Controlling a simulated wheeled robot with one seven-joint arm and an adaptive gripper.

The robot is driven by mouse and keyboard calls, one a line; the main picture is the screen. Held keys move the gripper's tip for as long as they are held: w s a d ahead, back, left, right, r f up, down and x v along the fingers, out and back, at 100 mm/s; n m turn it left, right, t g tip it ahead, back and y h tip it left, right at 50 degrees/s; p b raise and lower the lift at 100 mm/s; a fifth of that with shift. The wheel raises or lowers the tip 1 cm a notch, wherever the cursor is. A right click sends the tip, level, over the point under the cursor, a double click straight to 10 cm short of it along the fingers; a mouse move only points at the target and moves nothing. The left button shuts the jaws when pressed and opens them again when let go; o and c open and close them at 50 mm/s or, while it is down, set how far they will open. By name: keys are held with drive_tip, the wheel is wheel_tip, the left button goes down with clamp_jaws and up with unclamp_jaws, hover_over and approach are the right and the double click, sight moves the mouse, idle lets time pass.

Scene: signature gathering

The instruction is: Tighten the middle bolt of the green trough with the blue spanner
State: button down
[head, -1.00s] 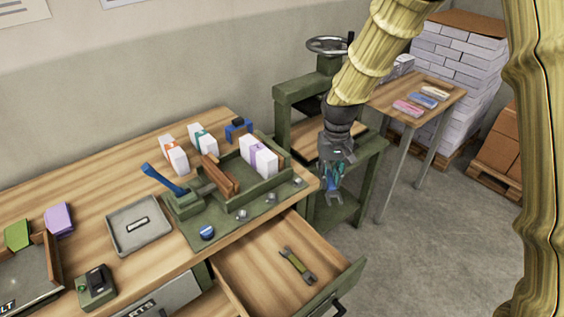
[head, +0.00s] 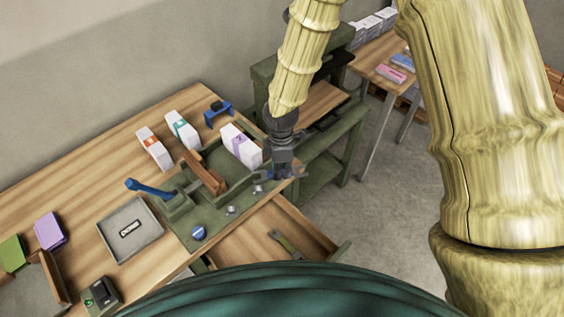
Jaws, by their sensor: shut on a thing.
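The green trough (head: 213,226) sits on the workbench near its front right edge. The bolt at the right end is hidden behind my gripper. My gripper (head: 284,166) points down over the right end of the trough, to the right of the middle bolt. It is shut on the blue spanner (head: 285,176), which is small and partly hidden by the fingers. I cannot tell whether the spanner touches a bolt.
An open drawer (head: 238,256) below the trough holds an olive spanner (head: 285,244). A blue-handled lever (head: 149,188) rises at the trough's left end, near a grey tray (head: 109,236). White paper blocks (head: 155,148) stand behind. A green press stand (head: 325,165) is to the right.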

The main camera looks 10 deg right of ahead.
drive_tip(key=shift+w+a+f, duration=0.1)
drive_tip(key=shift+a+f, duration=0.05)
drive_tip(key=shift+f, duration=0.5)
drive_tip(key=shift+f+b, duration=2.2)
drive_tip(key=shift+f, duration=0.65)
drive_tip(key=s+a+m+b, duration=0.1)
drive_tip(key=s+a+m, duration=0.2)
drive_tip(key=m, duration=0.9)
drive_tip(key=s, duration=0.3)
drive_tip(key=shift+s+a+r, duration=0.2)
drive_tip(key=shift+a, duration=0.05)
drive_tip(key=shift+w+d+n, duration=0.2)
drive_tip(key=shift+d+n, duration=0.1)
drive_tip(key=shift+d, duration=0.1)
